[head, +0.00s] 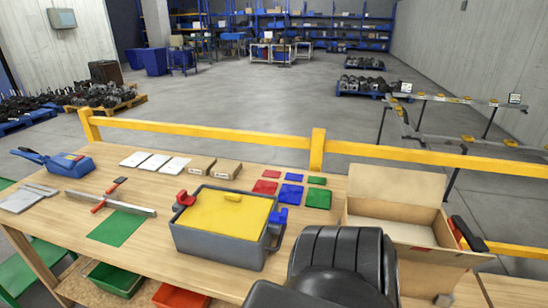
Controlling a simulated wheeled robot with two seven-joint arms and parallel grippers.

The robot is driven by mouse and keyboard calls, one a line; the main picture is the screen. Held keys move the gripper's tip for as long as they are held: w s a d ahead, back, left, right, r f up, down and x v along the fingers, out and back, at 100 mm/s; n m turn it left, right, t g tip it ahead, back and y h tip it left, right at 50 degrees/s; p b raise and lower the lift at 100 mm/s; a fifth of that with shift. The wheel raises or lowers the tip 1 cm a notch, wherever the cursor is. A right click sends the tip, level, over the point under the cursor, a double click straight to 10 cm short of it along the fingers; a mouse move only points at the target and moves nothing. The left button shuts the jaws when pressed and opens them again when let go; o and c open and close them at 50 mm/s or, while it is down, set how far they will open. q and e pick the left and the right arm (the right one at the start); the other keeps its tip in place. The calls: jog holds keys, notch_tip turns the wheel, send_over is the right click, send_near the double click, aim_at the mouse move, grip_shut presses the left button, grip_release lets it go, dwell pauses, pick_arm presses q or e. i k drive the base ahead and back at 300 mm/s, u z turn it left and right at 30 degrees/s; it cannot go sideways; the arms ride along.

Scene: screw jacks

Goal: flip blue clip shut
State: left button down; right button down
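The blue clip (278,216) is on the right side of a grey box (218,252) on the wooden table. It sticks up and outward at the rim, apart from the lid's top. The box has a yellow lid (222,212) with a small yellow grip on it. A red clip (184,200) sticks up at the box's left side. A dark arm link of mine fills the bottom centre-right, just right of the box. No gripper fingers show, so neither gripper's state can be seen.
An open cardboard box (395,190) stands right of my arm link, with a black and orange object at its right edge. Red, blue and green flat pieces (290,190) lie behind the grey box. A green mat (116,228) lies left. A yellow rail (215,133) runs behind the table.

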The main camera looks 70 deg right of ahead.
aim_at(276, 217)
jog(key=k, duration=1)
jog(key=z, duration=2)
jog(key=i, duration=0.5)
jog(key=z, duration=0.05)
